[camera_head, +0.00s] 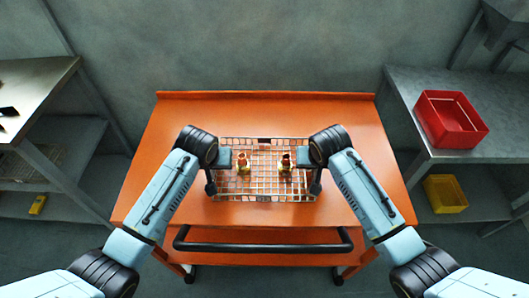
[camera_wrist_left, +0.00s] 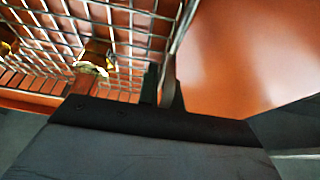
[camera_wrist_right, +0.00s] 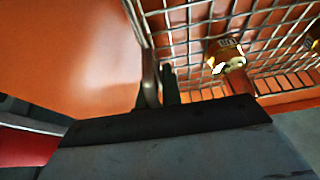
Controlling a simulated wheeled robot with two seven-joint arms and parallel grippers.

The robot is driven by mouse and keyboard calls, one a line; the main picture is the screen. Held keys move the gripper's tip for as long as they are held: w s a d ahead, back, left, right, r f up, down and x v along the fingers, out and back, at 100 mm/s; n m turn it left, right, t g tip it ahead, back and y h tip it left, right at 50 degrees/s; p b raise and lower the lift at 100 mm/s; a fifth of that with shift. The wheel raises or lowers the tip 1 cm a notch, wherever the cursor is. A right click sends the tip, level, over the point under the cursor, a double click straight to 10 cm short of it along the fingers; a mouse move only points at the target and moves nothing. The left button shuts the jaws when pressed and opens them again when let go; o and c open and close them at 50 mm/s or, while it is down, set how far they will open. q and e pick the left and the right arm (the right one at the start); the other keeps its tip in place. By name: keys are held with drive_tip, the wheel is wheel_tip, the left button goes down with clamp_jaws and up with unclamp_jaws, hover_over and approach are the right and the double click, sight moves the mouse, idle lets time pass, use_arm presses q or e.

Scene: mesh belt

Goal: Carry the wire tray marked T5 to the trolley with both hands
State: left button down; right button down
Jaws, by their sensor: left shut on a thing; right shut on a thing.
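A wire tray (camera_head: 264,186) is over the orange top of the trolley (camera_head: 180,130), near its middle. My left gripper (camera_head: 212,185) is shut on the tray's left side. My right gripper (camera_head: 315,184) is shut on its right side. In the left wrist view the fingers (camera_wrist_left: 163,92) pinch the tray's side, and in the right wrist view the other fingers (camera_wrist_right: 160,90) do the same. I cannot read a T5 mark. Whether the tray touches the trolley top is unclear.
The trolley has a black push handle (camera_head: 262,246) at its near side. A steel bench (camera_head: 40,75) stands at left. A bench at right holds a red bin (camera_head: 450,120), with a yellow bin (camera_head: 445,194) on its lower shelf. The trolley top is clear around the tray.

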use_arm(q)
drive_tip(key=c, duration=1.6)
unclamp_jaws()
use_arm(e)
drive_tip(key=c, duration=1.6)
unclamp_jaws()
use_arm(q)
drive_tip(key=shift+r, duration=0.1)
drive_tip(key=v, duration=1.1)
drive_tip(key=shift+s+r, duration=0.2)
drive_tip(key=shift+r, duration=0.1)
use_arm(e)
drive_tip(key=shift+r, duration=0.1)
drive_tip(key=v, duration=1.2)
